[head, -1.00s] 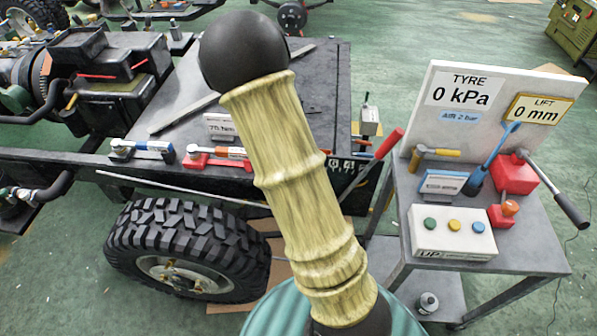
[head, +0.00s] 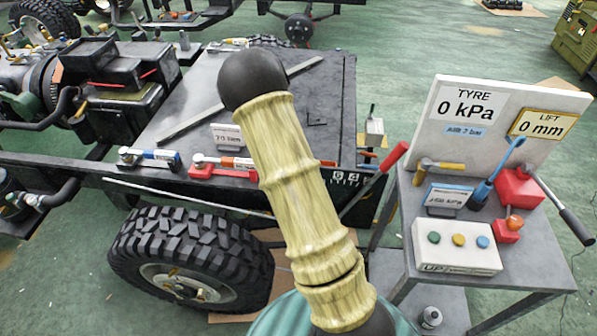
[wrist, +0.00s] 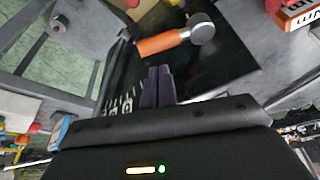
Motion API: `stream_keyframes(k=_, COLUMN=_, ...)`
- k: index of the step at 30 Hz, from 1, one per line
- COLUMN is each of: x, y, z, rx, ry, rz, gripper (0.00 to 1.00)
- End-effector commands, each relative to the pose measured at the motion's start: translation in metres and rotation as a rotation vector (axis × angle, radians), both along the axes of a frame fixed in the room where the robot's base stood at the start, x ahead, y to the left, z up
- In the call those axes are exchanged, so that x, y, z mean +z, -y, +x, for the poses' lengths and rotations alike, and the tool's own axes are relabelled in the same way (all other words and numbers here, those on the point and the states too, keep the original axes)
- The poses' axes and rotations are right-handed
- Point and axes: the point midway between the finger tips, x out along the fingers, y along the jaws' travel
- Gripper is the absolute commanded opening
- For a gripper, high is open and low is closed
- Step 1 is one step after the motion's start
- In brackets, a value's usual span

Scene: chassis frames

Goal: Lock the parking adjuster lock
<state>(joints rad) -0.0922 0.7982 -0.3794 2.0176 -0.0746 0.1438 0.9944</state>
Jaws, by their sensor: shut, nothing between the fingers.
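My gripper (wrist: 158,85) shows in the wrist view with its dark fingers together and nothing between them. Just beyond the fingertips is an orange handle (wrist: 164,42) with a round grey metal end (wrist: 201,27); I cannot tell whether the fingers touch it. It lies over a dark plate with white scale marks (wrist: 122,105). In the head view similar white marks (head: 346,178) show at the near right corner of the chassis. My arm hides part of that area, and my gripper is not visible there. I cannot tell for certain which part is the parking adjuster lock.
A red-handled lever (head: 384,170) rises beside the chassis corner. A grey trolley (head: 482,270) at right carries a button box (head: 456,247), tools and a display board (head: 462,135). A tyre (head: 190,258) is at lower left. Tools lie along the chassis edge.

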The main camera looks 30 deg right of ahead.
Motion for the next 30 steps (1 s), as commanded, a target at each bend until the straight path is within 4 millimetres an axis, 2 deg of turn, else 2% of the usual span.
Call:
stream_keyframes(k=3, x=-0.016, y=0.006, z=0.002, rx=-0.002, ry=-0.003, rz=0.0, gripper=0.0)
stream_keyframes(k=9, x=-0.031, y=0.01, z=0.005, rx=0.0, ry=0.0, rz=0.0, gripper=0.0)
stream_keyframes(k=30, x=-0.032, y=0.013, z=0.002, rx=-0.052, ry=-0.001, rz=-0.001, gripper=0.0)
